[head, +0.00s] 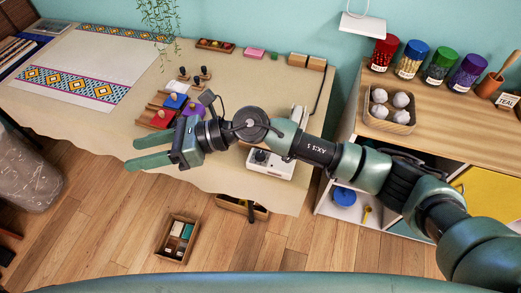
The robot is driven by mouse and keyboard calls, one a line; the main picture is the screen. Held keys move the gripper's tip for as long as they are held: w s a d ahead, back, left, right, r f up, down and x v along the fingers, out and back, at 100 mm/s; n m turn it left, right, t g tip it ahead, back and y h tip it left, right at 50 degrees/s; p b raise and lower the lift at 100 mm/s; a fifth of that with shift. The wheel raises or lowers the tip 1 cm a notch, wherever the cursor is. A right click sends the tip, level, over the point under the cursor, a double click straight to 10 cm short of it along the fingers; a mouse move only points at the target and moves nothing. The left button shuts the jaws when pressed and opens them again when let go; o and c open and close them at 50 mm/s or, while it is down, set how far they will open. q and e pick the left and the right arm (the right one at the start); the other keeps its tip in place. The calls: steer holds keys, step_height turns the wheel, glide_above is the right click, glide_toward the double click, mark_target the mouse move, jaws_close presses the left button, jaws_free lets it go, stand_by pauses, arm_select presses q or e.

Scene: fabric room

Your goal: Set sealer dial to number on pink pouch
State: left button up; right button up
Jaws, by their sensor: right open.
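A white device (283,168) with a dark round dial (261,156) on its front stands at the table's front right edge. It looks like the sealer. My right arm passes in front of its upper part, and the dial's setting is too small to read. A small pink item (254,53) lies at the table's back edge. I cannot tell whether it is the pink pouch, and no number is readable on it. My right gripper (140,152) is open and empty, left of the device, with its fingers pointing left over the table's front. My left gripper is not in view.
Stamps and red, blue and purple pads in wooden trays (157,117) are close behind my right gripper. Patterned fabric (80,65) covers the table's left. A wooden cabinet (430,105) with jars stands right. An open box (175,238) is on the floor.

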steer(key=w+d+f+n+h, duration=0.1)
steer(key=d+f+n+h, duration=0.35)
steer(key=f, duration=0.25)
steer(key=n+t+h, duration=0.3)
steer(key=n+h, duration=0.1)
steer(key=h, duration=0.7)
glide_above(260, 154)
step_height(260, 154, down, 6)
steer(key=shift+s+d+r, duration=0.1)
steer(key=shift+s+d, duration=0.05)
steer(key=shift+d+f, duration=0.2)
steer(key=shift+f, duration=0.05)
steer(key=f, duration=0.3)
steer(key=f+p, duration=0.1)
steer(key=f, duration=0.3)
steer(key=shift+w+a+f+p, duration=0.15)
steer(key=shift+w+a+p, duration=0.05)
steer(key=shift+p, duration=0.1)
jaws_close()
